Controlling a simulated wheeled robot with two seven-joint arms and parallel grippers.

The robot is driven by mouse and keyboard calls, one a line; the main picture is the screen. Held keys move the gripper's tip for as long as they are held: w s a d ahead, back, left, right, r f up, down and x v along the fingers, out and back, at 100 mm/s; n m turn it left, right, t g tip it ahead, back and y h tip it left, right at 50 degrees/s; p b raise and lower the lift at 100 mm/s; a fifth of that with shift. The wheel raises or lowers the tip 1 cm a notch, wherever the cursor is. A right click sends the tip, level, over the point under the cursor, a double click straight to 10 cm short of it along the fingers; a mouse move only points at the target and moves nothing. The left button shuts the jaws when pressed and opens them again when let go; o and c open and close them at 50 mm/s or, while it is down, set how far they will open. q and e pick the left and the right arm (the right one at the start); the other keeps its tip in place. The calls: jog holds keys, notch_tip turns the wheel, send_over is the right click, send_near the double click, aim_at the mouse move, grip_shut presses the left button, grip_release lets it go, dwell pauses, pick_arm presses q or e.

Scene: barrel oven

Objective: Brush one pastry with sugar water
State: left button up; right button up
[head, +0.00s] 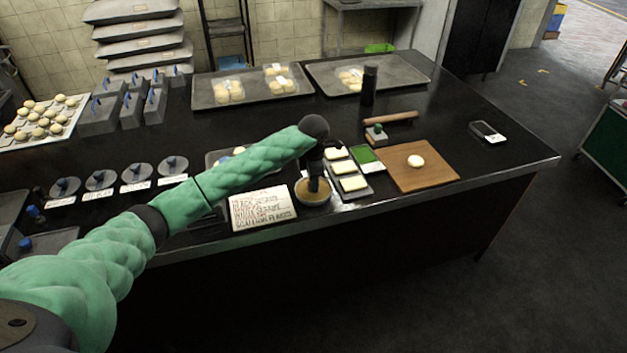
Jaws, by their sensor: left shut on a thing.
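One round pale pastry (416,161) lies on a wooden board (437,178) on the right part of the dark counter. A small round bowl with tan contents (313,200) stands near the counter's front edge, left of the board. My left gripper (313,178) points down over this bowl, shut on what looks like a brush. The held thing is small and dark, mostly hidden by the gripper, and its lower end seems to be in or just above the bowl. My right gripper is out of view.
A rolling pin (391,118) and a dark cylinder (369,85) are behind. A written card (262,207) lies left of the bowl. The counter right of the board is mostly free.

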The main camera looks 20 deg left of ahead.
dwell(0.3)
pick_arm(q)
jog(key=shift+f+b, duration=0.4)
jog(key=shift+f, duration=0.05)
dwell(0.4)
jog(key=shift+f+b, duration=0.1)
jog(key=shift+b, duration=0.25)
dwell(2.1)
jog(key=shift+r+p, duration=0.65)
jog(key=shift+r, duration=2.85)
